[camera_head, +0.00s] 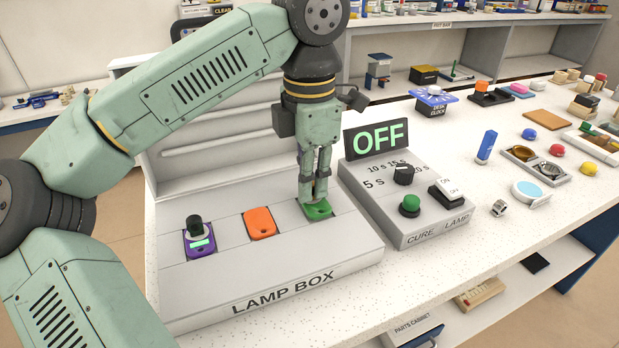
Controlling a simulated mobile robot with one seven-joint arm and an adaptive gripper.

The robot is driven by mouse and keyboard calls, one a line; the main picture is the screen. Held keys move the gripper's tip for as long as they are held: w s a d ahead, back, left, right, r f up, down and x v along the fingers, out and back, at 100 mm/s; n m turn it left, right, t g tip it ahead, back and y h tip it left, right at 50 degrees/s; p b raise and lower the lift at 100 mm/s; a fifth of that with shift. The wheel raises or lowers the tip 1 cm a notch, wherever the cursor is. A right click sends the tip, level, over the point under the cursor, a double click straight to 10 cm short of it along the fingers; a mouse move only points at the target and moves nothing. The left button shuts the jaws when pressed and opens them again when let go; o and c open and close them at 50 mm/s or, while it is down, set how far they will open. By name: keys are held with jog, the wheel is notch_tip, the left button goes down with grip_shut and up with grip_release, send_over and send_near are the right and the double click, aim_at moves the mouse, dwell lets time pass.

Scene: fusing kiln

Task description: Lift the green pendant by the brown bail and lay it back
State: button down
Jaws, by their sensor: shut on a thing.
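The green pendant (317,210) lies in the right slot of the grey lamp box (345,257), looking flat. My gripper (314,199) points straight down over it, with its fingers shut at the pendant's far part. The brown bail is hidden between the fingertips, and I cannot tell whether the pendant is lifted at all. An orange pendant (260,223) lies in the middle slot. A purple piece (199,243) with a light green window and a black knob on it sits in the left slot.
Right of the lamp box stands the cure lamp box (428,237) with a green button, a dial and a switch. Its sign (376,138) reads OFF. A blue block (486,147), a ring (499,208) and a round mirror-like disc (529,192) stand further right.

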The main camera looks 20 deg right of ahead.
jog(key=shift+r+p, duration=0.75)
jog(key=shift+r, duration=0.25)
dwell(0.4)
jog(key=shift+f+b, duration=0.95)
jog(key=shift+f, duration=0.35)
dwell(1.7)
dwell(0.4)
jog(key=c, duration=1.5)
grip_release()
jog(key=shift+c, duration=0.2)
jog(key=shift+r, duration=0.1)
